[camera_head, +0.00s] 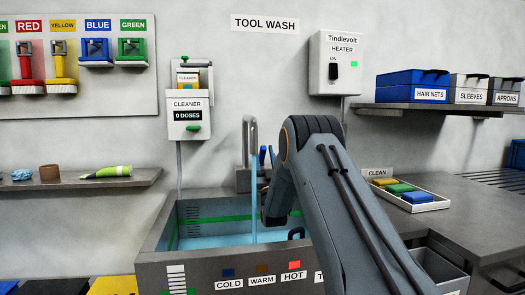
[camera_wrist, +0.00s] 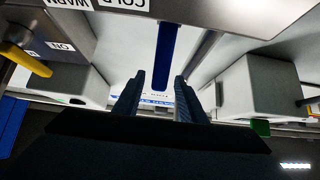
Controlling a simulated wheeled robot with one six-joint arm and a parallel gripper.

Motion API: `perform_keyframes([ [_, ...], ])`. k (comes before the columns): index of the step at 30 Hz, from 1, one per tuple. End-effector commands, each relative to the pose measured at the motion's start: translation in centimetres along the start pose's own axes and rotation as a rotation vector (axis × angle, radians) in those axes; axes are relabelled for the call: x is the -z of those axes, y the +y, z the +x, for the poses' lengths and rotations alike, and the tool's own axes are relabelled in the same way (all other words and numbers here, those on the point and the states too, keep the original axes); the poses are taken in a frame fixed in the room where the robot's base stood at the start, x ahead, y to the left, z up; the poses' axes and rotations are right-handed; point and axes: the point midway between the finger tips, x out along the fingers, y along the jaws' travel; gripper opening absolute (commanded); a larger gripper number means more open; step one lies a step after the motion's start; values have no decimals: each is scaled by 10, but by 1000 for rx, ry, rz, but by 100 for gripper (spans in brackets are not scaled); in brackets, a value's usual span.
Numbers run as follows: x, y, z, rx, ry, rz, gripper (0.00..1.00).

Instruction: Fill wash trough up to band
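The wash trough (camera_head: 150,240) is in the lower middle of the head view. Light blue water (camera_head: 215,240) lies in it, with its surface below the green band (camera_head: 225,218) on the back wall. A stream of water (camera_head: 254,195) falls from the spout (camera_head: 249,125). Blue levers (camera_head: 262,155) show beside the spout, partly behind my arm. In the wrist view, my gripper (camera_wrist: 157,85) is open, its fingers apart, with a blue bar (camera_wrist: 167,55) showing in line with the gap. Contact cannot be told. My arm hides the gripper in the head view.
Cold, warm and hot labels (camera_head: 261,281) mark the trough front, the red square above hot looking brightest. The heater (camera_head: 335,63) has a green light. The cleaner dispenser (camera_head: 189,117) reads 0 doses. A clean tray (camera_head: 445,203) holds coloured blocks on the right counter.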

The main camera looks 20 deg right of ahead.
Motion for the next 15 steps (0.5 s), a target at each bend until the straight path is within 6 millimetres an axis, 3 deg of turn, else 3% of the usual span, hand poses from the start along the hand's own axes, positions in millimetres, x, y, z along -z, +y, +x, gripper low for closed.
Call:
perform_keyframes([
  [6,-2,0,-36,0,-3,0,38],
  [15,0,0,-53,0,0,0,38],
])
